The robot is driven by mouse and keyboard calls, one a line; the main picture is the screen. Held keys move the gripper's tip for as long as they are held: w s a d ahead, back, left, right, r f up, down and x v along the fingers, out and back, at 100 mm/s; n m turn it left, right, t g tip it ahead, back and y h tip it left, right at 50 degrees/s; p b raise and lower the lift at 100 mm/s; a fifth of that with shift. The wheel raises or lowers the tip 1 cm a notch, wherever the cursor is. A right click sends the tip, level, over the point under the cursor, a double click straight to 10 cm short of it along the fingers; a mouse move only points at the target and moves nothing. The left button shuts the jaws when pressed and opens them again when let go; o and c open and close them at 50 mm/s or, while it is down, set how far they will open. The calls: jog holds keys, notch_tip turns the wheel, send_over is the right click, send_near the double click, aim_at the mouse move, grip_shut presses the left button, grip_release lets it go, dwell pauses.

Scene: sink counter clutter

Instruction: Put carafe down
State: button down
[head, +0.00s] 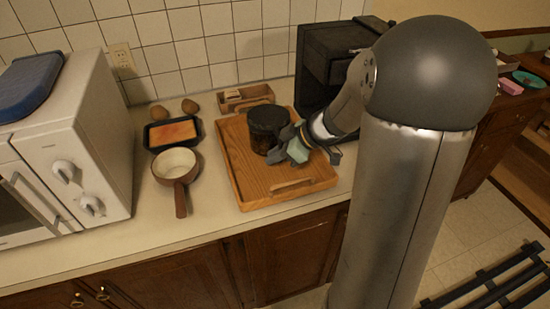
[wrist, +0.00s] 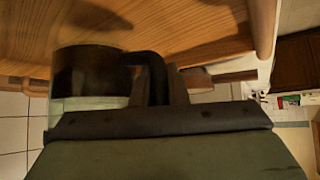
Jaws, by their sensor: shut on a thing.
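The carafe (head: 264,139) is dark, with a black lid, and stands upright over the wooden tray (head: 245,190). I cannot tell whether its base touches the tray. My gripper (head: 278,147) is at the carafe's right side, shut on its handle. In the wrist view the carafe (wrist: 88,75) is at the left, and its black handle (wrist: 155,65) runs down between the fingers of my gripper (wrist: 168,88). The tray's wooden surface (wrist: 190,30) fills the top of that view. The carafe's far side is hidden.
A brown-handled pan (head: 176,165), a black dish with an orange slab (head: 173,133) and two brown round items are left of the tray. A small wooden box (head: 246,97) and a black appliance (head: 325,60) stand behind. A white microwave (head: 75,150) is far left. The tray's front is clear.

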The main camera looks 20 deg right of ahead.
notch_tip(320, 180, down, 2)
jog(key=shift+f, duration=0.25)
jog(key=shift+f+b, duration=0.2)
jog(key=shift+b, duration=0.15)
jog(key=c, duration=1.4)
grip_release()
jog(key=shift+c, duration=0.2)
jog(key=shift+r, duration=0.1)
